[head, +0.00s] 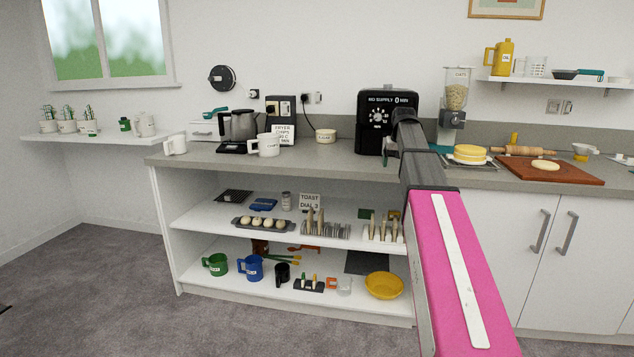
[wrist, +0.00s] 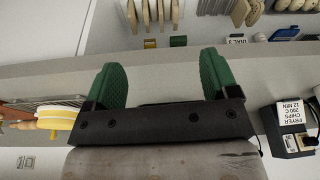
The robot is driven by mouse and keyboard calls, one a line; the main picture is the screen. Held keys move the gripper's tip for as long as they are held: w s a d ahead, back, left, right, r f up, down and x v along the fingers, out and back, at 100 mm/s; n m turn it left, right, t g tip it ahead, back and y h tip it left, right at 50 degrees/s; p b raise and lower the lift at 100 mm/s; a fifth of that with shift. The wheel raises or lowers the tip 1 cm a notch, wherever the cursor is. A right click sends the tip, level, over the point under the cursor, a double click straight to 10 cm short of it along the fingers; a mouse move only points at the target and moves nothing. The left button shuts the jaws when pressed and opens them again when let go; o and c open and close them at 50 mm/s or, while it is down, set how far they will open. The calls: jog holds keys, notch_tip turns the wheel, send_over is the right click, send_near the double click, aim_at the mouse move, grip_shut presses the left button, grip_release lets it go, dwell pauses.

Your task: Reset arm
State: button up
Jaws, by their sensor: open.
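My gripper (wrist: 165,85) shows in the wrist view with its two green finger pads spread wide apart. Nothing is held between them. Behind the pads in that view lies the counter's pale front edge (wrist: 45,75), and the picture is upside down. In the head view my arm, with a pink link and grey joints, reaches forward over the counter to the front of a black dial machine (head: 375,104). Whether the arm touches the machine cannot be told.
The grey counter (head: 340,158) carries a kettle (head: 240,126), white mugs (head: 265,145), a yellow round stack (head: 470,153) and a wooden board (head: 560,172). Open shelves below hold toast racks (head: 384,232), coloured mugs and a yellow bowl (head: 384,285). Carpet at left is clear.

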jog(key=s+a+f+g, duration=0.1)
jog(key=s+a+f, duration=0.2)
jog(key=s+f, duration=0.7)
jog(key=s+a+f+g, duration=0.1)
jog(key=s+a+f, duration=0.3)
jog(key=s+f, duration=0.7)
jog(key=s+a+f+g, duration=0.1)
jog(key=s+a+f, duration=0.2)
jog(key=s+f, duration=0.7)
notch_tip(320, 180, down, 10)
jog(key=shift+s+a+f+n, duration=0.1)
jog(key=shift+s+a+n, duration=0.1)
jog(key=shift+a+n, duration=0.15)
jog(key=shift+c, duration=0.4)
